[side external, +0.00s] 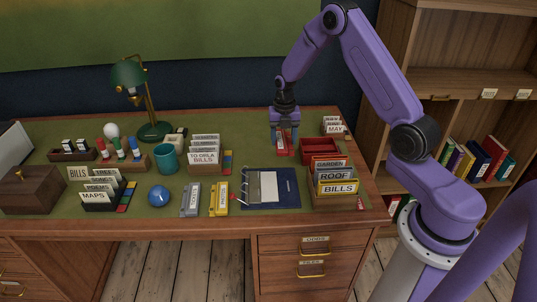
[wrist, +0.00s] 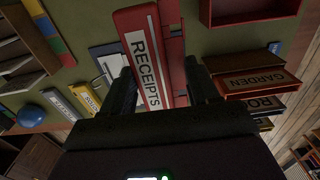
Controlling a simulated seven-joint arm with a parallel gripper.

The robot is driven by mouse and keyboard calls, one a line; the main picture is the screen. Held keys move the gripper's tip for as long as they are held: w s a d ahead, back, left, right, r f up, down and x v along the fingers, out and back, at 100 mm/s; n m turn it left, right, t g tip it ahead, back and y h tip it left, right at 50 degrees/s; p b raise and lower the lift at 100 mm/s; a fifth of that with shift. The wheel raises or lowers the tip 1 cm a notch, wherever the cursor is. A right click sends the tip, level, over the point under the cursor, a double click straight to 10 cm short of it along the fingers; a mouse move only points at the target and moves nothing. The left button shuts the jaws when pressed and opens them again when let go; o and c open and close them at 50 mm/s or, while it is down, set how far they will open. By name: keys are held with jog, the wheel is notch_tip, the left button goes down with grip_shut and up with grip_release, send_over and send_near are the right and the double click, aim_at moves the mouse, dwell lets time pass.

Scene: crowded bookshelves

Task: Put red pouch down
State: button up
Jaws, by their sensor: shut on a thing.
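The red pouch (wrist: 151,57) carries a white label reading RECEIPTS in the wrist view. My gripper (wrist: 160,88) is shut on it, with one dark finger on each side. In the side external view the red pouch (side external: 282,143) hangs below my gripper (side external: 285,135), at the back right of the desk. It is small there, and I cannot tell whether its lower edge touches the desk top (side external: 250,137). Part of the pouch is hidden by the fingers.
A red open tray (side external: 320,147) lies just right of the pouch. Card files marked ROOF and BILLS (side external: 336,180) stand in front of it, and a MAY file (side external: 334,126) stands behind. An open blue binder (side external: 270,188) lies in front. Some green desk surface is bare around the gripper.

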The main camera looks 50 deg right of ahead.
jog(key=w, duration=0.1)
jog(key=w+f, duration=0.1)
jog(key=w, duration=0.1)
jog(key=w+d+f, duration=0.1)
jog(key=w, duration=0.1)
jog(key=shift+d+f, duration=0.1)
jog(key=shift+f, duration=0.1)
send_over(267, 155)
jog(key=s, duration=0.1)
jog(key=f, duration=0.4)
jog(key=shift+a+f, duration=0.2)
jog(key=shift+f, duration=0.2)
jog(key=shift+w+d+f, duration=0.15)
jog(key=shift+w+f, duration=0.4)
jog(key=shift+f, duration=1.5)
jog(key=shift+s+f, duration=0.1)
jog(key=shift+f, duration=0.3)
